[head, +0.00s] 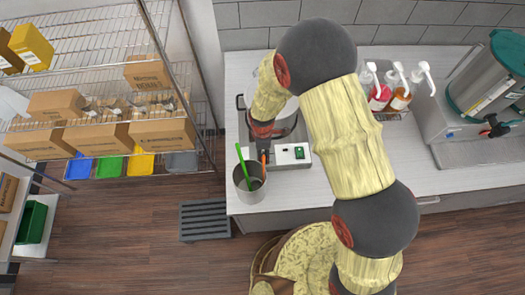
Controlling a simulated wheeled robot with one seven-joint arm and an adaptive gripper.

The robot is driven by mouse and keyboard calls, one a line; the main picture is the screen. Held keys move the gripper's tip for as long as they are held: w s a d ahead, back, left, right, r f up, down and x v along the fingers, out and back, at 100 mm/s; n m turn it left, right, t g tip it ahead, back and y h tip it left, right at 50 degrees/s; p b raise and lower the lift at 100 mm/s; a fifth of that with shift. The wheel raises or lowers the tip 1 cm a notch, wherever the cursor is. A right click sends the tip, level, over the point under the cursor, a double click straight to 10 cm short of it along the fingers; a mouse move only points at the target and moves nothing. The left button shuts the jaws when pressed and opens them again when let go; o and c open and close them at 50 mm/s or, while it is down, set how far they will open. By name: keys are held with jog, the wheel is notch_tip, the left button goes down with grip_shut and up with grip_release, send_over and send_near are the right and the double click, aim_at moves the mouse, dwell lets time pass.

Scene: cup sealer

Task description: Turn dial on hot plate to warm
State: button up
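The hot plate (285,154) sits on the counter in the head view, its pale front panel facing the counter's front edge. I cannot make out the dial; my gripper covers the left part of the panel. My gripper (264,155) points down at that left part, at or just above it. It is small and dark here, so I cannot tell whether its fingers are open or shut, or touch anything. A metal pot (288,112) stands on the hot plate, partly hidden by my arm.
Pump bottles (401,97) and a large green-and-steel dispenser (489,83) stand to the right. A wire shelf with boxes (160,133) is at left. The counter right of my arm is partly clear.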

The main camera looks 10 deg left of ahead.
jog(key=shift+f, duration=0.3)
jog(key=shift+c, duration=0.4)
jog(key=c, duration=1.1)
jog(key=shift+m+b, duration=0.35)
jog(key=shift+m, duration=0.05)
jog(key=shift+f+m+b, duration=0.1)
jog(key=shift+m+b, duration=0.7)
jog(key=shift+m, duration=0.2)
jog(key=m+b, duration=0.2)
jog(key=m, duration=0.1)
jog(key=shift+m, duration=0.3)
jog(key=m+b, duration=0.2)
jog(key=m, duration=0.2)
jog(key=shift+m+b, duration=0.8)
jog(key=shift+m, duration=0.9)
jog(key=shift+r, duration=0.2)
